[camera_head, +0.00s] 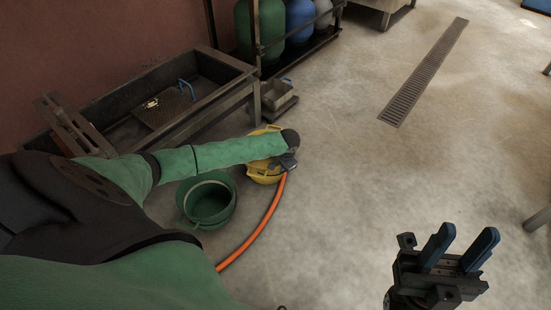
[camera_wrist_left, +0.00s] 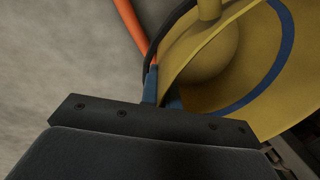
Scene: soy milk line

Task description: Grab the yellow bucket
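The yellow bucket (camera_head: 262,172) stands on the floor, partly hidden behind my left forearm in the head view. In the left wrist view its wide yellow wall with a blue band (camera_wrist_left: 225,85) fills the upper right. My left gripper (camera_head: 288,163) is at the bucket's right side. In the left wrist view its two blue fingertips (camera_wrist_left: 163,90) are close together, with the bucket's rim between them, so it looks shut on the rim. My right gripper (camera_head: 460,248) is open and empty, low at the right, far from the bucket.
A green bucket (camera_head: 208,202) stands close to the left of the yellow one. An orange hose (camera_head: 255,232) curves over the floor beside them. A metal trough (camera_head: 190,110) and a small metal box (camera_head: 278,95) stand behind. The floor to the right is clear around a drain grate (camera_head: 425,72).

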